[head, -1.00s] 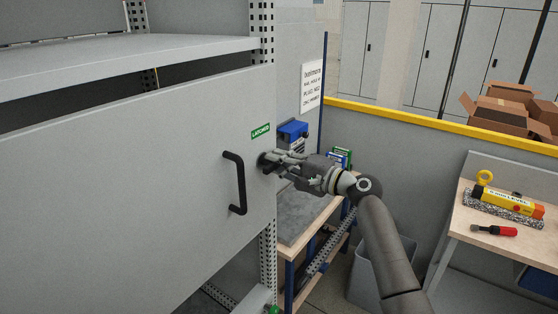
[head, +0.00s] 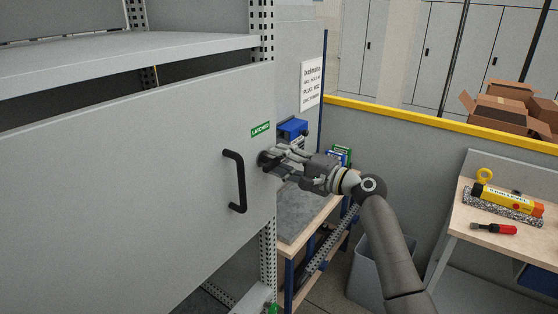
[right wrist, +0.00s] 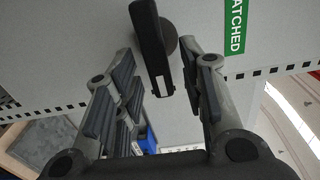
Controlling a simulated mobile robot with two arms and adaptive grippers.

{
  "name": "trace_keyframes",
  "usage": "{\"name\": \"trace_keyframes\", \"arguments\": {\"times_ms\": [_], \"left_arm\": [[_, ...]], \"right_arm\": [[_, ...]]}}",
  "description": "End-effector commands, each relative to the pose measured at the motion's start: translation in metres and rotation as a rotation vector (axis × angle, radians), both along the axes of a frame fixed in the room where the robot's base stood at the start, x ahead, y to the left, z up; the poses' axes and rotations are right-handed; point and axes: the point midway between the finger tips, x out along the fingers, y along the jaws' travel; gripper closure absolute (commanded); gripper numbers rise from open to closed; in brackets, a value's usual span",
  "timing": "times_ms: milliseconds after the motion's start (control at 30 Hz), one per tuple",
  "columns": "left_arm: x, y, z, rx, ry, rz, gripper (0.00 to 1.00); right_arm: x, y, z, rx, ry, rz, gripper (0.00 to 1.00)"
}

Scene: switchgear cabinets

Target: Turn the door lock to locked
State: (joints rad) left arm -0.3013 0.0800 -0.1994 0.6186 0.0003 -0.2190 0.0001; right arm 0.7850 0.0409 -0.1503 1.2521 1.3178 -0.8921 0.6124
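The cabinet door (head: 130,190) is a large light grey panel with a black bar handle (head: 236,181) and a green "LATCHED" label (head: 260,130), also in the right wrist view (right wrist: 235,25). The door lock (right wrist: 150,45) is a dark lever on a round base near the door's right edge. In the head view, my right gripper mostly hides it. My right gripper (head: 277,161) is at the lock. In the right wrist view, its fingers (right wrist: 165,62) are spread, with the lever's free end between them and gaps on both sides. My left gripper is not in view.
A workbench (head: 300,215) with a blue device (head: 293,130) stands behind the gripper. A yellow-topped partition (head: 430,122) runs behind my right arm. A side table (head: 500,238) at right holds a yellow tool (head: 505,200) and a red-handled tool (head: 495,229).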

Motion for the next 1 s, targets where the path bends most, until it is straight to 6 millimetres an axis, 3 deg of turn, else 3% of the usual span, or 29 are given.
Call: {"name": "trace_keyframes", "arguments": {"times_ms": [500,1000], "left_arm": [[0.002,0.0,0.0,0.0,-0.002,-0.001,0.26],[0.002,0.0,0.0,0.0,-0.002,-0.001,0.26]], "right_arm": [[-0.056,-0.078,-0.001,-0.002,0.001,-0.003,0.62],[-0.064,-0.089,-0.002,0.0,0.003,-0.001,0.62]]}}
